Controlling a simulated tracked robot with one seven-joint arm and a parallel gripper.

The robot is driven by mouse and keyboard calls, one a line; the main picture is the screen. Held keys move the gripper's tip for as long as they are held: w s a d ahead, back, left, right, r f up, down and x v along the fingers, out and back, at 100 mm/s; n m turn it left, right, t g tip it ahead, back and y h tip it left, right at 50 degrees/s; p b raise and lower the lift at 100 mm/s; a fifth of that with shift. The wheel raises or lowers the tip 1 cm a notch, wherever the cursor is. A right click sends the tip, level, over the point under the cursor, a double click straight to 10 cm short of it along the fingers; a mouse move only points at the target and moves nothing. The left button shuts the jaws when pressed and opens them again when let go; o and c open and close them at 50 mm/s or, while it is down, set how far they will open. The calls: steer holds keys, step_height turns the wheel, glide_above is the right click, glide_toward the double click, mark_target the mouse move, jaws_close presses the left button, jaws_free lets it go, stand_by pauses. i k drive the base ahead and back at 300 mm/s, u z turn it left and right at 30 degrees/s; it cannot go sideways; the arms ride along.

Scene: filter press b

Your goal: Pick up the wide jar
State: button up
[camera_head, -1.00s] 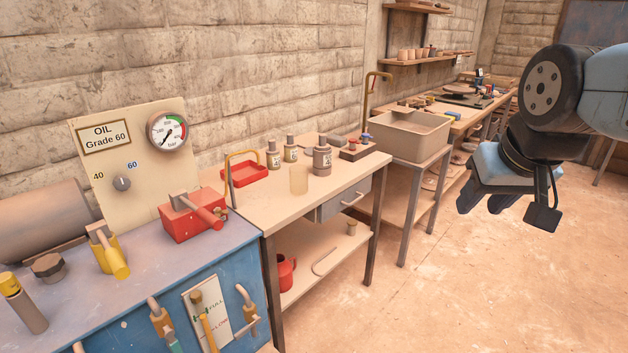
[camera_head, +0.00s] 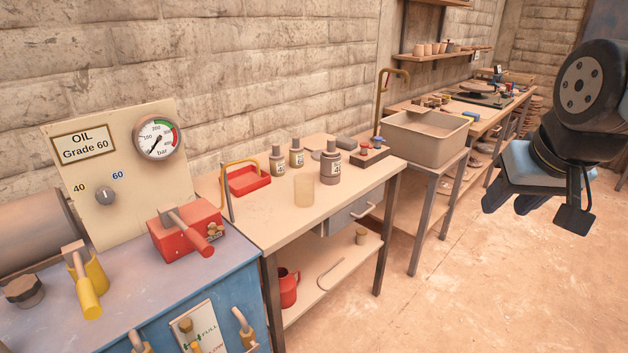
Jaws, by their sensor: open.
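The wide jar (camera_head: 330,169) appears to be the broad grey jar with a pale label and a short neck. It stands upright on the wooden workbench (camera_head: 262,222), toward its right side. A pale translucent beaker (camera_head: 304,191) stands in front of it to the left. Two narrower labelled bottles, one at left (camera_head: 277,162) and one behind (camera_head: 296,154), stand left of the jar. My gripper (camera_head: 535,204) hangs at the right over the floor, open and empty, well apart from the jar.
A red tray (camera_head: 250,181) lies left on the bench, near a brass bent pipe. A small block with coloured knobs (camera_head: 368,157) sits right of the jar. A beige basin (camera_head: 426,138) stands farther right. The blue press cabinet (camera_head: 150,290) is at front left. Open floor lies at right.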

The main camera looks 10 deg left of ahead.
mark_target(304, 191)
steer(key=i, duration=0.85)
steer(key=u, duration=0.05)
